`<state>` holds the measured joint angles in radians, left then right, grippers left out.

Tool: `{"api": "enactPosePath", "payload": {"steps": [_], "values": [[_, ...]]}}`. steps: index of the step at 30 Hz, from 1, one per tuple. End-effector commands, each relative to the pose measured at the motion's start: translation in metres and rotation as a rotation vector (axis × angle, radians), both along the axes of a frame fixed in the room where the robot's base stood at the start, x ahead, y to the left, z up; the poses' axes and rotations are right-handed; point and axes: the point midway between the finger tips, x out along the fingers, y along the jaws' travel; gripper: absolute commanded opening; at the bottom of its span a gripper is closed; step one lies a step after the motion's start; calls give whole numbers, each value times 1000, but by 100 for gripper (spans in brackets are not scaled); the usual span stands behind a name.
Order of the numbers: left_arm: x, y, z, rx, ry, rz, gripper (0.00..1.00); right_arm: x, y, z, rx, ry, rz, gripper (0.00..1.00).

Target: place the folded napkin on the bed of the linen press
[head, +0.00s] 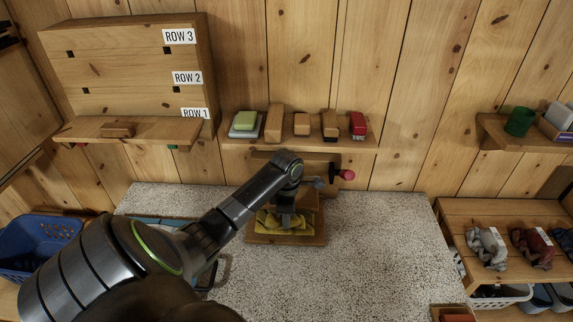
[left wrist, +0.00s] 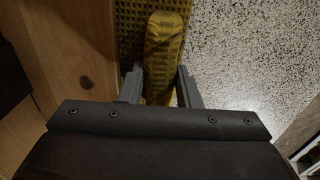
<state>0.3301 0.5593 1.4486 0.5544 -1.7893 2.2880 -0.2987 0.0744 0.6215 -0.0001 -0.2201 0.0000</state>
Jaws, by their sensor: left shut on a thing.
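The folded napkin (left wrist: 166,50) is a yellow patterned roll-like bundle between the two fingers of my left gripper (left wrist: 161,88) in the left wrist view. The gripper is shut on it. In the head view, my left gripper (head: 287,217) points down over the wooden linen press (head: 287,240), and yellow cloth (head: 268,222) shows around the fingertips. A darker yellow waffle-textured surface (left wrist: 129,25) lies beside the napkin in the left wrist view. I cannot tell whether the napkin touches the press bed. My arm hides part of the press. My right gripper is not in view.
A shelf (head: 230,140) behind the press holds a green-and-white block (head: 244,124), several wooden blocks and a red item (head: 357,125). A pink knob (head: 347,175) sticks out below the shelf. The speckled worktop (head: 375,250) is clear to the right. A blue basket (head: 40,245) stands at left.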

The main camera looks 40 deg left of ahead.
Motion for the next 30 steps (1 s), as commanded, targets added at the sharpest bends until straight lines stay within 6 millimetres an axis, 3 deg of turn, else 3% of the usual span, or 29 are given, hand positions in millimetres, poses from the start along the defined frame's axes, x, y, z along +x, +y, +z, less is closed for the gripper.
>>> {"api": "enactPosePath", "payload": {"steps": [3,12,23,24,26,30], "values": [[7,6,1,1,-2,2,2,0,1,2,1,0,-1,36],[6,5,-33,0,0,0,2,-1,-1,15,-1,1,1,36],[6,5,-37,0,0,0,2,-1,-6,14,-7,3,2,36],[6,5,-37,1,-1,0,34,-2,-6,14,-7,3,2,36],[6,5,-37,1,-1,0,39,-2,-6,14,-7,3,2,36],[6,5,-37,1,-1,0,39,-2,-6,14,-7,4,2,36]]}}
